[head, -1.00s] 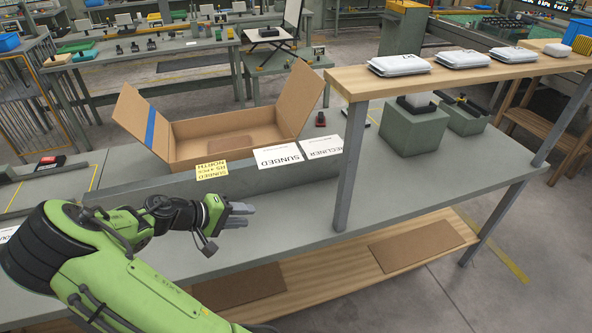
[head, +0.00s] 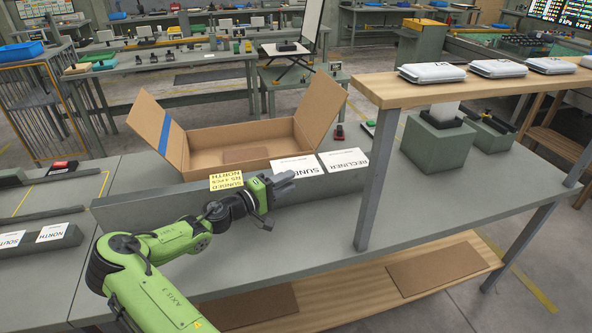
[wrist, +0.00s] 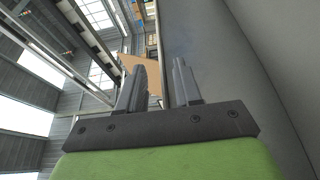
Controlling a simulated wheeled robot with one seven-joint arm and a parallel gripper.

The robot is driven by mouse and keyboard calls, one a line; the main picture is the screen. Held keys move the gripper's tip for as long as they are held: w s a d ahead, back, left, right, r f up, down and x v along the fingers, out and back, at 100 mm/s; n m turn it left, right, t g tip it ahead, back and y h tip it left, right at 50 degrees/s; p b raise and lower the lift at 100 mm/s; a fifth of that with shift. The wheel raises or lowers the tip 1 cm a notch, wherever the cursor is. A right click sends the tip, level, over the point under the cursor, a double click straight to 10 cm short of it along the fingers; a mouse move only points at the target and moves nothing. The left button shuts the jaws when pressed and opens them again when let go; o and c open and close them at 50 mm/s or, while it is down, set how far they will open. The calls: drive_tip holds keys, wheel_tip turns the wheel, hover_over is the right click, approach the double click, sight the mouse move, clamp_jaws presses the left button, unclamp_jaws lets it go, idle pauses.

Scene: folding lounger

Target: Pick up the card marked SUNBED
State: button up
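The white card marked SUNBED (head: 296,166) leans on the long grey ledge in front of the open cardboard box, between a yellow card and the RECLINER card. My gripper (head: 288,181) is just in front of its lower edge in the head view and hides part of it. I cannot tell whether they touch. In the wrist view my gripper (wrist: 160,66) has its two fingers apart with nothing between them. The card cannot be made out in the wrist view.
The yellow card (head: 226,181), also lettered SUNBED and NORTH, is close left of my gripper. The RECLINER card (head: 343,161) is to the right. The cardboard box (head: 230,137) stands behind. A grey shelf post (head: 377,185) rises at the right. The bench front (head: 310,235) is clear.

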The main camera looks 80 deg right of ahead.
sight(296, 178)
drive_tip(key=x, duration=0.3)
drive_tip(key=shift+s+d+f, duration=0.1)
drive_tip(key=shift+s+d, duration=0.15)
drive_tip(key=shift+a, duration=0.1)
clamp_jaws()
